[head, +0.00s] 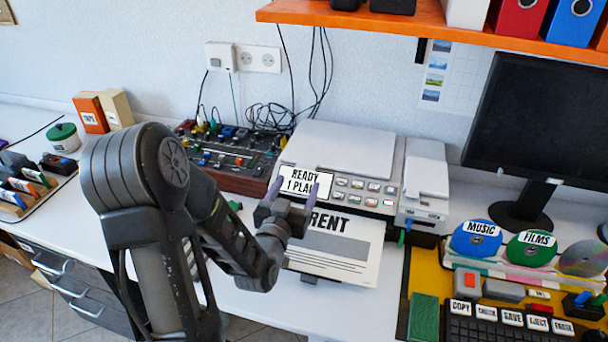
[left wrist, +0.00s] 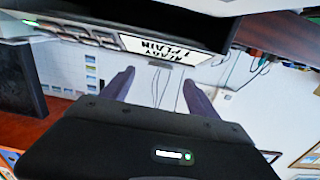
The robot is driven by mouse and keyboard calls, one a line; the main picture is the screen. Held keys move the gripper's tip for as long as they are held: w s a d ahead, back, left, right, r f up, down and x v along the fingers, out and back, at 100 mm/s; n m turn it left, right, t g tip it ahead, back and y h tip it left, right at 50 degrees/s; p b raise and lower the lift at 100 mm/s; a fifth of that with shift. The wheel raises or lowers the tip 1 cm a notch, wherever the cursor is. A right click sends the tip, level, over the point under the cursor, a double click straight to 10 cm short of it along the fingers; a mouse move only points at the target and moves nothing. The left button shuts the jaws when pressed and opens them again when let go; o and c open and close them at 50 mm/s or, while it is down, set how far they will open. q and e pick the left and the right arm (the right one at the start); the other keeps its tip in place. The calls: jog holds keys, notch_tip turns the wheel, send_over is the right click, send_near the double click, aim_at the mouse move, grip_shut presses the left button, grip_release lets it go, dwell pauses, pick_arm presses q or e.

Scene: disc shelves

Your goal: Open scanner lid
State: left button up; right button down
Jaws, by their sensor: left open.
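The scanner (head: 340,150) is a light grey machine on the white desk, with its lid lying flat and shut on top. Its front panel has buttons and a small display (head: 299,183) reading "READY 1 PLA…", partly covered by my fingertip. My left gripper (head: 296,190) is open and empty in front of the panel, its two purple fingers pointing up at the display. I cannot tell whether they touch it. In the left wrist view the open fingers (left wrist: 157,82) stand apart below the display (left wrist: 160,48), which appears upside down. My right gripper is not in view.
A printed sheet (head: 345,250) sticks out below the scanner. A mixer board (head: 225,155) stands to the left and a smaller grey device (head: 426,180) to the right. A monitor (head: 540,110) and disc stand are farther right. An orange shelf (head: 430,22) hangs above.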

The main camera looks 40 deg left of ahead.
aim_at(305, 169)
pick_arm(q)
jog(key=b, duration=0.2)
jog(key=w+b, duration=0.1)
jog(key=b, duration=0.1)
jog(key=shift+w+a+f, duration=0.2)
jog(key=shift+w+f, duration=0.05)
jog(key=shift+w, duration=0.05)
jog(key=x, duration=0.1)
jog(key=p+x, duration=0.1)
jog(key=x, duration=0.2)
jog(key=shift+a+r, duration=0.1)
jog(key=shift+r, duration=0.2)
jog(key=shift+w+a, duration=0.2)
jog(key=shift+w, duration=0.35)
jog(key=shift+c, duration=0.4)
grip_shut()
